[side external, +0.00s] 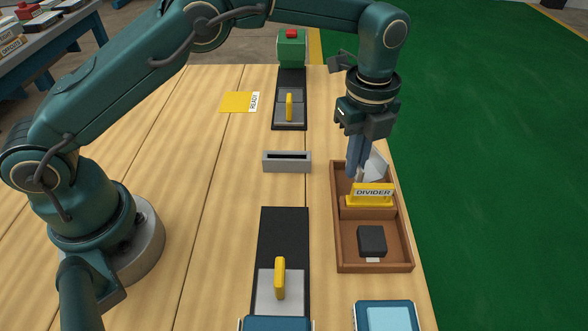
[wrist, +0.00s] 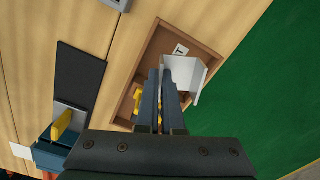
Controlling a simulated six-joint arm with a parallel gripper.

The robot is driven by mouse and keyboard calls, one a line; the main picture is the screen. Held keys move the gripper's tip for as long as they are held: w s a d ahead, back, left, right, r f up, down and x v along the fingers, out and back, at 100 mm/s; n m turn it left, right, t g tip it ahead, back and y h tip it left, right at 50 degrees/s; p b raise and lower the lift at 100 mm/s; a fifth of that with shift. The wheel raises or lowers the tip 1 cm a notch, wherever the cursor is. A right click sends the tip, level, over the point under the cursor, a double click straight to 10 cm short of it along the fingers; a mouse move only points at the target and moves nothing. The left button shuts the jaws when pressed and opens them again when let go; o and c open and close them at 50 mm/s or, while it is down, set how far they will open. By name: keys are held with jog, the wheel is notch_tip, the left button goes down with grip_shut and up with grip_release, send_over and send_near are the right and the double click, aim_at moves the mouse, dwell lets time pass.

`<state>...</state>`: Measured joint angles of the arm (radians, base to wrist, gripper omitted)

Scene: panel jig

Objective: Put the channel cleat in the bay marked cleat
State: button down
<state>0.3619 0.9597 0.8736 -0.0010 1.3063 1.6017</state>
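The light grey channel cleat (side external: 375,168) is in the far compartment of the brown wooden tray (side external: 338,240), and looks tilted. In the wrist view the cleat (wrist: 192,75) shows bent faces beside a white label (wrist: 181,49) of which only a "T" reads. My gripper (side external: 357,172) points down over that compartment. Its two fingers (wrist: 160,80) are close together at the cleat's edge; whether they pinch it is hidden.
A black block (side external: 371,240) lies in the near compartment, over a white label. A grey slotted block (side external: 287,161) stands left of the tray. Two black tracks carry plates with yellow handles (side external: 289,107) (side external: 280,278). A yellow READY card (side external: 239,102) lies at the back. Wood left of the slotted block is clear.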

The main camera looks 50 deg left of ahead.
jog(key=shift+f, duration=1.8)
jog(key=shift+f, duration=0.15)
jog(key=c, duration=1.1)
grip_release()
jog(key=shift+o, duration=0.2)
